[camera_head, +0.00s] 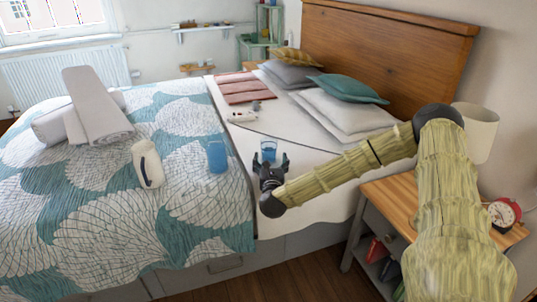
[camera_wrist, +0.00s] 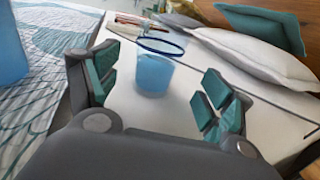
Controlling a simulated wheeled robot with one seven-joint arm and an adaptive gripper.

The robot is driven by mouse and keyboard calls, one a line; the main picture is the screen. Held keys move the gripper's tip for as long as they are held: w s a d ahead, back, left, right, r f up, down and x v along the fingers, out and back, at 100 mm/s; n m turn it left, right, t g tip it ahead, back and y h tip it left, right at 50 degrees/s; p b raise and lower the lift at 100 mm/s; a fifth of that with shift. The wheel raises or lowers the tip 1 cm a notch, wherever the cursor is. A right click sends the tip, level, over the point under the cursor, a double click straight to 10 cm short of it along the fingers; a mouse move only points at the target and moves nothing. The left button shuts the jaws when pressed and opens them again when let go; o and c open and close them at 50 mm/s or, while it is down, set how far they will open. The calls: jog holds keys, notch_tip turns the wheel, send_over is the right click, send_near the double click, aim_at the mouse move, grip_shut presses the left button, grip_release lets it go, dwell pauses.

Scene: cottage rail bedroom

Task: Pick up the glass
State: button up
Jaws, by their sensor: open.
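A small blue see-through glass (camera_head: 268,149) with a darker blue rim stands upright on the white sheet of the bed. It also shows in the wrist view (camera_wrist: 154,76), in the gap between my fingers, a little beyond the tips. My gripper (camera_head: 271,161) is open and empty, on the near side of the glass. In the wrist view its teal finger pads (camera_wrist: 160,88) are spread to either side of the glass, with no contact that I can see.
A larger blue cup (camera_head: 217,157) stands left on the patterned quilt (camera_head: 185,210), near a white bottle (camera_head: 147,164) and rolled towels (camera_head: 95,105). Pillows (camera_head: 345,112) lie behind the glass. A nightstand (camera_head: 393,203) with a red clock (camera_head: 503,214) stands right.

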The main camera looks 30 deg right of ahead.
aim_at(269, 156)
jog(key=shift+f+x, duration=0.1)
jog(key=shift+x, duration=1.45)
jog(key=shift+f+x, duration=0.15)
jog(key=shift+x, duration=1.45)
jog(key=shift+w+a, duration=0.1)
jog(key=shift+a, duration=0.05)
jog(key=c, duration=1.3)
